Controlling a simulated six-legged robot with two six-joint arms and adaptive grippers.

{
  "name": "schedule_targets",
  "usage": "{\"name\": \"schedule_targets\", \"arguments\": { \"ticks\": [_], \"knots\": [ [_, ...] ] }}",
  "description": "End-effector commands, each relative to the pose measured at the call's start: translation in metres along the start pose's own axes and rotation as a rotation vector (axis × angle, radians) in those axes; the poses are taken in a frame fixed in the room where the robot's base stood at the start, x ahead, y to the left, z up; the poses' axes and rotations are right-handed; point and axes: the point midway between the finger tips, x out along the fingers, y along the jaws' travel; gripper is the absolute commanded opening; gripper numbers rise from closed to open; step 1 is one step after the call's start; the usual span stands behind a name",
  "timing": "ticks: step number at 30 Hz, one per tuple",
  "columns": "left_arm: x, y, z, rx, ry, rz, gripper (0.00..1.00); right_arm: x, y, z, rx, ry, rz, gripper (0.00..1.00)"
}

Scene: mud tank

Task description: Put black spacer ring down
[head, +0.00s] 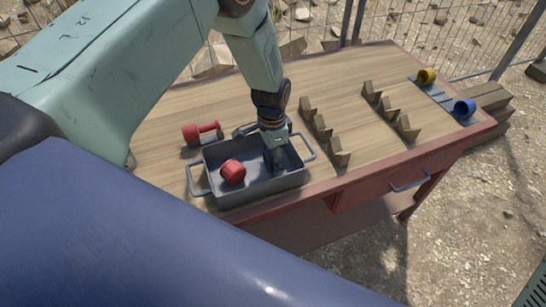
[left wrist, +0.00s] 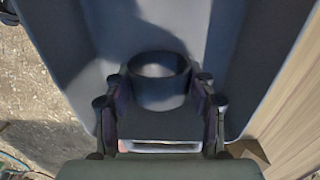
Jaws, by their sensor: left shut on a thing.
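The black spacer ring (left wrist: 160,101) shows in the left wrist view, with its round opening facing up. My left gripper (left wrist: 161,82) is shut on it, one finger on each side. In the head view my left gripper (head: 277,165) reaches down inside the right part of a dark grey tray (head: 262,190). The ring is hidden or too dark to make out there. The ring is low in the tray; I cannot tell whether it touches the floor. My right gripper is not in view.
A red cylindrical part (head: 232,172) lies in the tray's left part. A red dumbbell-shaped part (head: 202,131) lies behind the tray. Two notched wooden racks (head: 322,128) (head: 390,108) stand right of it. A yellow ring (head: 426,76) and a blue ring (head: 464,108) are at the table's right end.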

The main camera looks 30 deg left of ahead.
Motion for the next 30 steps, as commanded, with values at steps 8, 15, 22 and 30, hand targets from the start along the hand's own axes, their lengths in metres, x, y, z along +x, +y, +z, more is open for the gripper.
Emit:
{"name": "schedule_targets", "arguments": {
  "ticks": [8,15,22,30],
  "knots": [
    [0.003,0.000,0.000,0.000,0.000,0.000,0.68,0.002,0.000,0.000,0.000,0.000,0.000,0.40],
    [0.003,0.000,0.000,0.000,0.000,0.000,0.79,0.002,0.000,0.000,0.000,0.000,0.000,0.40],
    [0.001,0.000,0.000,0.000,0.000,0.000,0.79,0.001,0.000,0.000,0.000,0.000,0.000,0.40],
    [-0.032,-0.001,-0.001,0.000,0.003,-0.003,0.79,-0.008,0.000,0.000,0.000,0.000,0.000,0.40]
  ]
}}
